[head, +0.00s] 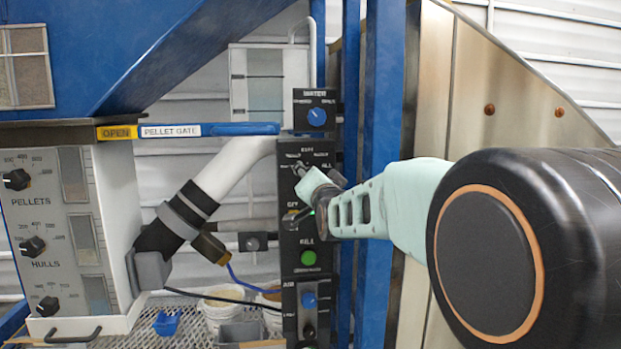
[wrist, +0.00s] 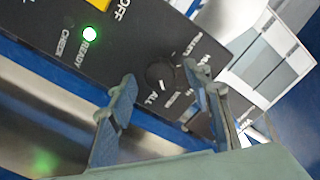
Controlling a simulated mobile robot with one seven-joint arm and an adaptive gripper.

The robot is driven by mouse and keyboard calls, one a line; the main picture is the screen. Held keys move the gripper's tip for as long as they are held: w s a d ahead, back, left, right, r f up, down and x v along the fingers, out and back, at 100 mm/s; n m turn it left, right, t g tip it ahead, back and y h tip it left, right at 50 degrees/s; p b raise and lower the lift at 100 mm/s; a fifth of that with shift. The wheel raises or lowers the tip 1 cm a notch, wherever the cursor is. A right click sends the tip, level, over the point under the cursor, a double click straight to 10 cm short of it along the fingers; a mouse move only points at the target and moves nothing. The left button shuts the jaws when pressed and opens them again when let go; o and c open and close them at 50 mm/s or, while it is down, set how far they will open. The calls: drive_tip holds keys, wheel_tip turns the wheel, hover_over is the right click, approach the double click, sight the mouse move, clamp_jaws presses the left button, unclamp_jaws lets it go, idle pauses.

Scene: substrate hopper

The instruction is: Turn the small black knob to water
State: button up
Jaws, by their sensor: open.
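The small black knob (wrist: 160,75) sits on the black control panel (wrist: 125,62) in the wrist view. Printed labels ring it; "ALL" is legible below it, and others are blurred or partly hidden by a finger. A pale mark shows on the knob's lower side, towards "ALL". My gripper (wrist: 161,84) is open, with one finger left of the knob and one right of it; I cannot tell whether either touches it. In the head view my gripper (head: 308,184) is in front of the black panel (head: 287,158) and hides most of the knob.
A blue knob (head: 317,117) marked WATER sits on a box above. A green button (head: 308,258) and another blue knob (head: 309,300) lie below. A lit green lamp (wrist: 90,33) is by "READY". A blue post (head: 383,90) stands right of the panel; a pale pipe (head: 232,168) runs left.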

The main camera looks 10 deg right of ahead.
drive_tip(key=s, duration=0.6)
drive_tip(key=shift+s, duration=0.15)
